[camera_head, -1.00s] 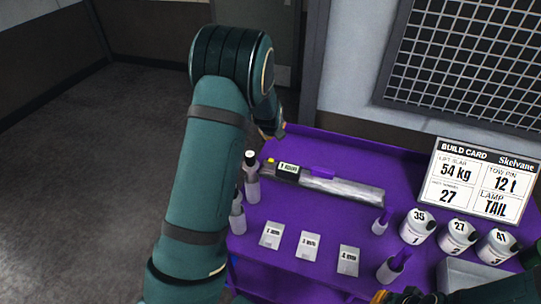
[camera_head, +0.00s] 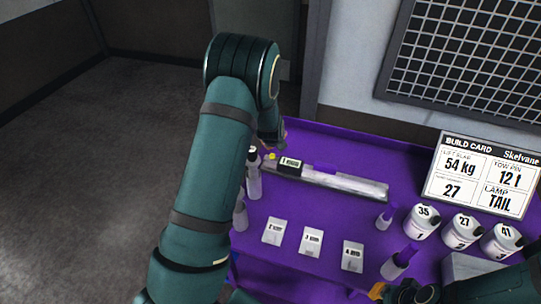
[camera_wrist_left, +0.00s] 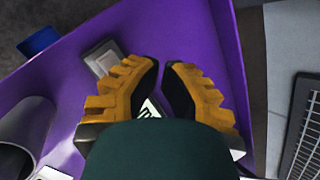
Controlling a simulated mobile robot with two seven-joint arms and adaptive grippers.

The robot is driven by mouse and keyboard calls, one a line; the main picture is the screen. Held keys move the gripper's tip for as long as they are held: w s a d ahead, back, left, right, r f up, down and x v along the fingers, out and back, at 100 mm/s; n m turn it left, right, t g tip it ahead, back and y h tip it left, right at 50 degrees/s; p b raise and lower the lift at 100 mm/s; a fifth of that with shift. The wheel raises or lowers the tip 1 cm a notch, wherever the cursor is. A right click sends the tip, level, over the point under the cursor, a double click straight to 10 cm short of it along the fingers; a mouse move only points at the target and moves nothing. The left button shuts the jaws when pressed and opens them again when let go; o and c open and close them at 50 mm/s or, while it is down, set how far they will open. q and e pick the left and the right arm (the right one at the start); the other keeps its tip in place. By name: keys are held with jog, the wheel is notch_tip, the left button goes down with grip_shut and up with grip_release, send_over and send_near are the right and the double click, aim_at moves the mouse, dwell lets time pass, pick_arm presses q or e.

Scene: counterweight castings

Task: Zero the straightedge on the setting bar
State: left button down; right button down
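The straightedge (camera_head: 340,184) is a long grey metal bar with a purple grip and a black display box (camera_head: 290,163). It lies at the back left of the purple table; I cannot tell a separate setting bar from it. My left gripper is mostly hidden behind my arm in the head view, near the display end. In the left wrist view its orange fingers (camera_wrist_left: 161,68) are apart with nothing between the pads, above the purple surface. A white label shows beyond the gap. My right gripper (camera_head: 397,293) is partly visible at the bottom edge; its fingers are unclear.
Several small numbered grey plates (camera_head: 311,242) lie in front of the straightedge. Bottles (camera_head: 253,180) stand at the left edge. Purple-topped items (camera_head: 398,262) and numbered white canisters (camera_head: 421,221) stand at right, before the build card (camera_head: 483,177).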

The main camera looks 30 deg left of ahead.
pick_arm(q)
jog(key=shift+s+d+f+b, duration=0.15)
jog(key=shift+f+b, duration=0.4)
jog(key=shift+f, duration=0.45)
dwell(0.8)
jog(key=shift+f+b, duration=0.4)
jog(key=shift+f, duration=0.05)
jog(key=shift+f+b, duration=0.4)
jog(key=shift+f, duration=0.05)
dwell(0.6)
jog(key=shift+r, duration=0.1)
jog(key=shift+r+p, duration=0.6)
jog(key=shift+r, duration=0.25)
